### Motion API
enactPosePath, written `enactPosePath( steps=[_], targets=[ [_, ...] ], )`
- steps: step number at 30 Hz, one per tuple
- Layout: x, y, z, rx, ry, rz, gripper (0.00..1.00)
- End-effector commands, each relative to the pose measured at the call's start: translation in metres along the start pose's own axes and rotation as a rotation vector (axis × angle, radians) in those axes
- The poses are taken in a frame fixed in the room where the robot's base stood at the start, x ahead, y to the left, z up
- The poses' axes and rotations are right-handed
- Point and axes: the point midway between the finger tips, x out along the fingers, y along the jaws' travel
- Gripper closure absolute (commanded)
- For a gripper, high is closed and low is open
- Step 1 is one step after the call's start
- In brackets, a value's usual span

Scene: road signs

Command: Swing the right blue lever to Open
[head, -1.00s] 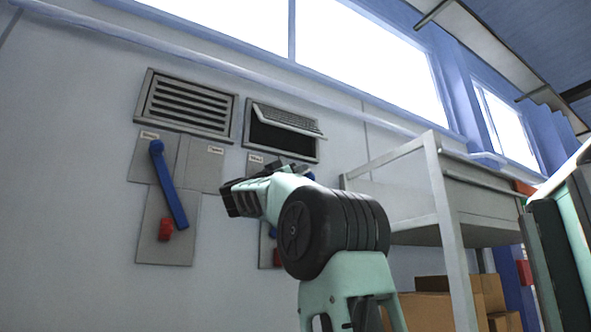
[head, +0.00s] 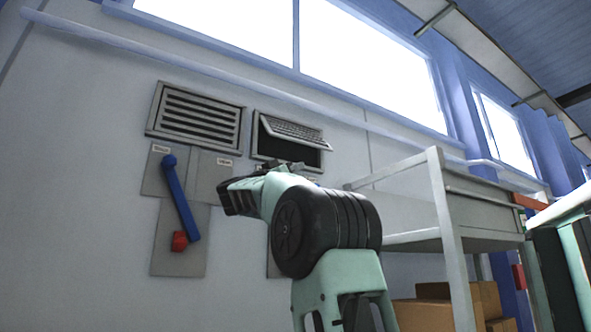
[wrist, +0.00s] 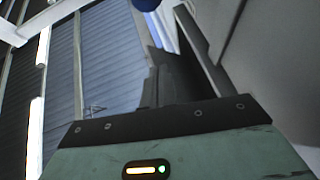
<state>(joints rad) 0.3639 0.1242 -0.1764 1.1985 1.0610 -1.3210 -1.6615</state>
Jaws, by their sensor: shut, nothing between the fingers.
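The right blue lever is almost wholly hidden behind my arm in the head view. Only a slice of its grey backing plate (head: 273,262) shows beside the arm. In the wrist view a round blue knob (wrist: 144,4) is cut off by the top edge, just beyond my gripper (wrist: 160,52). The dark fingers are shut and empty; whether they touch the lever cannot be told. The left blue lever (head: 181,200) leans on its grey plates, knob at upper left and red pivot block (head: 180,241) at its lower end. The small labels are unreadable.
A slatted vent (head: 197,116) is above the left lever. A vent with a tilted flap (head: 292,138) is above the right one. A grey metal rack (head: 440,225) with cardboard boxes (head: 425,313) stands to the right. A pipe runs along the wall above.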

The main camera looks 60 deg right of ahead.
Motion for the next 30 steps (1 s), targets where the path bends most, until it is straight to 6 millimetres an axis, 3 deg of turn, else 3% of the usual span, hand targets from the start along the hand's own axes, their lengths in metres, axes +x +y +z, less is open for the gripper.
enactPosePath(
  steps=[1,15,21,30],
  targets=[
    [-0.011,-0.001,0.001,0.004,0.000,-0.005,1.00],
    [-0.076,-0.004,-0.031,0.003,0.000,-0.005,1.00],
    [-0.086,-0.004,-0.039,0.002,-0.001,-0.004,1.00],
    [-0.086,-0.004,-0.040,0.001,-0.001,-0.003,1.00]
  ],
)
